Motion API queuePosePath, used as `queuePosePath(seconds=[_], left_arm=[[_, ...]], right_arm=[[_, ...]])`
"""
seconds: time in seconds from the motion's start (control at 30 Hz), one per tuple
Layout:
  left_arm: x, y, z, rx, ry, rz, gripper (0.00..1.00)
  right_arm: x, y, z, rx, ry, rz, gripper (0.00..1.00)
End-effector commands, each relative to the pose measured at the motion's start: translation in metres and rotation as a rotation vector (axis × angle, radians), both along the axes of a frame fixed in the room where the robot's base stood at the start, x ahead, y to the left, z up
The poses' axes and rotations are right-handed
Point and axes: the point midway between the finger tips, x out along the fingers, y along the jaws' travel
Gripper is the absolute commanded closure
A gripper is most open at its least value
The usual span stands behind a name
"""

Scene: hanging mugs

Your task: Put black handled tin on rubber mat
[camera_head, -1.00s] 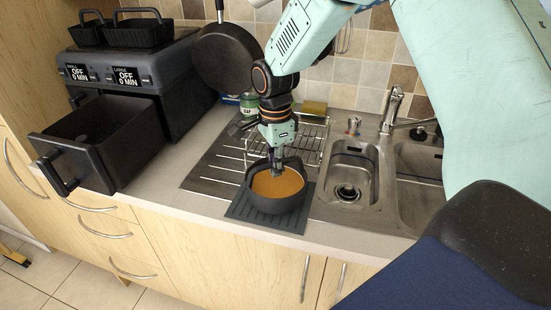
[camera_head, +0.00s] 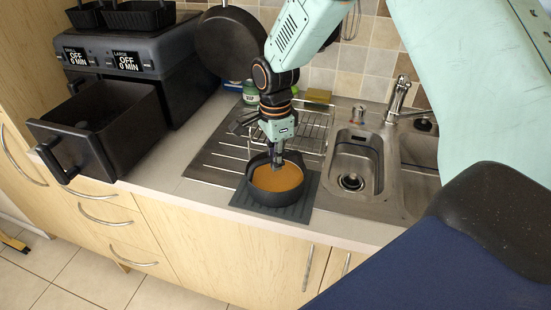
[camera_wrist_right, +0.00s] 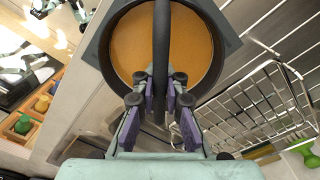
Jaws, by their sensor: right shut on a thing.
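The black handled tin (camera_head: 274,198) is round and dark with an orange-brown inside. It is at the rubber mat (camera_head: 240,201), a dark ribbed square at the counter's front edge, and looks upright over it. I cannot tell whether its base touches the mat. My right gripper (camera_head: 277,165) reaches down over the tin and is shut on its handle. In the right wrist view the fingers (camera_wrist_right: 161,98) close on the dark handle (camera_wrist_right: 161,50) that arches across the tin (camera_wrist_right: 120,75). Mat corners (camera_wrist_right: 232,42) show around it there. My left gripper is not in view.
A wire rack (camera_head: 308,135) stands behind the mat on the steel drainer. The sink (camera_head: 352,165) and tap (camera_head: 398,95) are to the right. An air fryer (camera_head: 130,60) with its drawer (camera_head: 95,125) pulled out stands left. A pan (camera_head: 230,45) hangs behind my arm.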

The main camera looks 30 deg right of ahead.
Motion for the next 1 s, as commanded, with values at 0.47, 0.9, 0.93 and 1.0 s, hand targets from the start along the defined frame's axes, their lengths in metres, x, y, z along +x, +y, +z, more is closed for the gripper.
queuePosePath(seconds=[0.47,0.9,0.93,1.0], left_arm=[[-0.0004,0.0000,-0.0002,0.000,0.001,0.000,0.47],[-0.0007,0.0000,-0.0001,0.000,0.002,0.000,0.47],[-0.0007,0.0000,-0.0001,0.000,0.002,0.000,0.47],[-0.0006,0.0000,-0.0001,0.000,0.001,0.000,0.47]], right_arm=[[0.0003,-0.0001,-0.0044,0.000,-0.001,0.000,0.76],[-0.0004,0.0000,-0.0049,0.000,0.001,0.000,0.56],[-0.0004,0.0000,-0.0049,0.000,0.001,0.000,0.54],[-0.0003,0.0000,-0.0049,0.000,0.001,0.000,0.48]])
